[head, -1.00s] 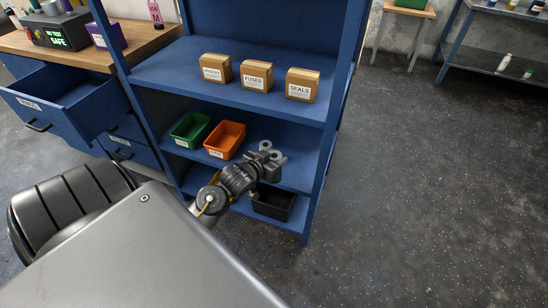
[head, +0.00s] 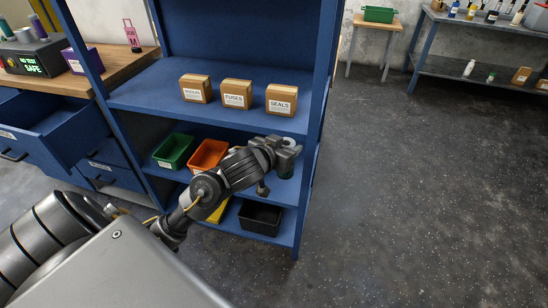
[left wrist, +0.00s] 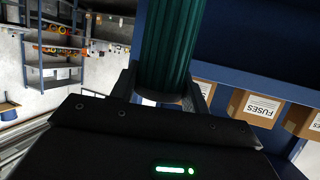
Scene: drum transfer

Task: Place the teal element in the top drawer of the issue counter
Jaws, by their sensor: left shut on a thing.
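The teal element (left wrist: 172,45) is a ribbed, pleated cylinder between the fingers of my left gripper (left wrist: 168,90) in the left wrist view. In the head view my left gripper (head: 279,147) is in front of the blue rack's lower shelf; the teal element (head: 287,163) is mostly hidden by it, with a pale ring-shaped end on top. The issue counter (head: 128,66) stands at the left with a wooden top. Its blue top drawer (head: 52,122) is pulled open and the visible part of its inside looks empty. My right gripper is not in view.
The blue rack (head: 145,95) holds three cardboard boxes (head: 237,93), a green bin (head: 173,151), an orange bin (head: 208,155) and a black bin (head: 260,217). It stands right of the counter. Open dark floor (head: 420,200) lies to the right.

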